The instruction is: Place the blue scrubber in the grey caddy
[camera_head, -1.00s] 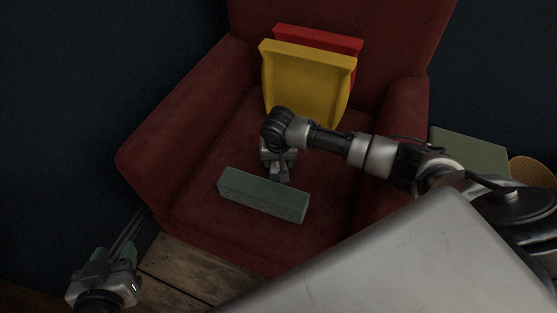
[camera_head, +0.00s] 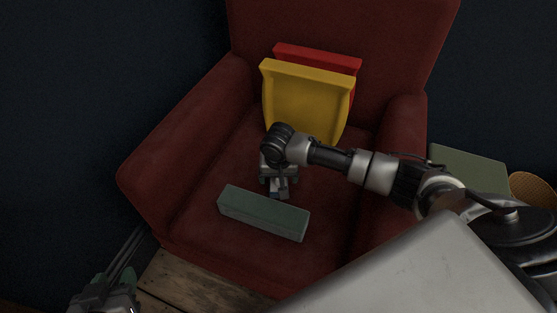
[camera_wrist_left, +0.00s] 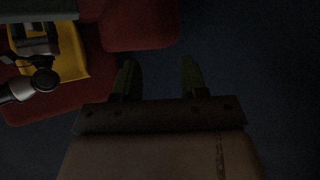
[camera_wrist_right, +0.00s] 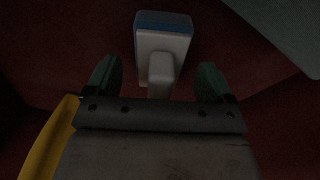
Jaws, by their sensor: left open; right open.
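The scrubber (camera_wrist_right: 163,38) shows in the right wrist view, with a pale handle and a blue edge at its far end. It lies on the red chair seat. My right gripper (camera_wrist_right: 158,72) is open, its fingers on either side of the handle with gaps. In the head view my right gripper (camera_head: 278,183) hangs over the seat, hiding most of the scrubber. No thing is clearly a grey caddy; a long grey-green box (camera_head: 263,213) lies on the seat in front of my right gripper. My left gripper (camera_wrist_left: 158,70) is open and empty, away from the chair at lower left (camera_head: 112,284).
A yellow object (camera_head: 305,95) and a red one (camera_head: 318,54) stand against the back of the red armchair (camera_head: 185,125). The chair's arms flank the seat. A green panel (camera_head: 470,165) and an orange round object (camera_head: 533,190) are at the right. Wooden floor (camera_head: 185,280) shows in front.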

